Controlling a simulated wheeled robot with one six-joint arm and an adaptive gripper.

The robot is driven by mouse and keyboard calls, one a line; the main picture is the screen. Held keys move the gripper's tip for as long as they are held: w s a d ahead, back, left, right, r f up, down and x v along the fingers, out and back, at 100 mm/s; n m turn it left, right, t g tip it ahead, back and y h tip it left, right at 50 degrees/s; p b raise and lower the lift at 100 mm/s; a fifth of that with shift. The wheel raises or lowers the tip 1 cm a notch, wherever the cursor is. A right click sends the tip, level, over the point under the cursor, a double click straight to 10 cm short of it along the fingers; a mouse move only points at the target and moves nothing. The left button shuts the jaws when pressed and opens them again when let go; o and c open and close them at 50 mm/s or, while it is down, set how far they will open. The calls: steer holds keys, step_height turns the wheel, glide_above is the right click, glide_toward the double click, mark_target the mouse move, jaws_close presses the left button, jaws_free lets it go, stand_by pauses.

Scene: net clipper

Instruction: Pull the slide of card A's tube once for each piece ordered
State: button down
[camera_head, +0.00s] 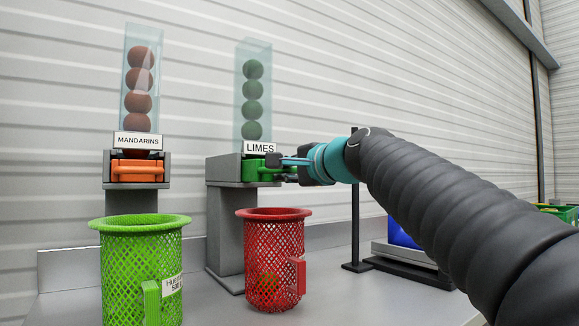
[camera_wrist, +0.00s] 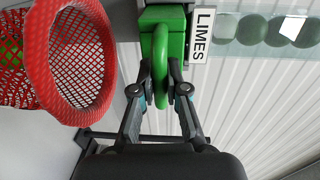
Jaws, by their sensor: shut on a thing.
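The limes tube (camera_head: 253,95) is clear, with several green limes stacked above a grey stand. Its green slide (camera_head: 252,170) sits under the LIMES label (camera_head: 260,147). My gripper (camera_head: 288,172) is at the right end of this slide; in the wrist view my gripper (camera_wrist: 161,88) is shut on the green slide handle (camera_wrist: 161,55). The mandarins tube (camera_head: 140,80) holds several orange balls above an orange slide (camera_head: 137,171), with nothing at it. No card A is readable.
A green basket (camera_head: 140,245) with a partly readable label stands below the mandarins tube. A blue object (camera_head: 402,236) on a low platform and a thin black post (camera_head: 355,220) are at the right. A green crate (camera_head: 566,213) shows at the far right.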

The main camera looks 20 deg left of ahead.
steer(key=shift+p+x, duration=1.25)
steer(key=shift+x, duration=1.1)
steer(key=shift+w+a+r, duration=0.15)
steer(key=shift+w+a, duration=0.35)
steer(key=shift+w, duration=0.05)
steer(key=shift+f+b+v, duration=0.2)
steer(key=shift+b+v, duration=1.05)
steer(key=shift+v, duration=1.35)
steer(key=shift+f+b+v, duration=0.15)
steer(key=shift+b+v, duration=1.1)
steer(key=shift+v, duration=1.4)
steer(key=shift+a+r, duration=0.1)
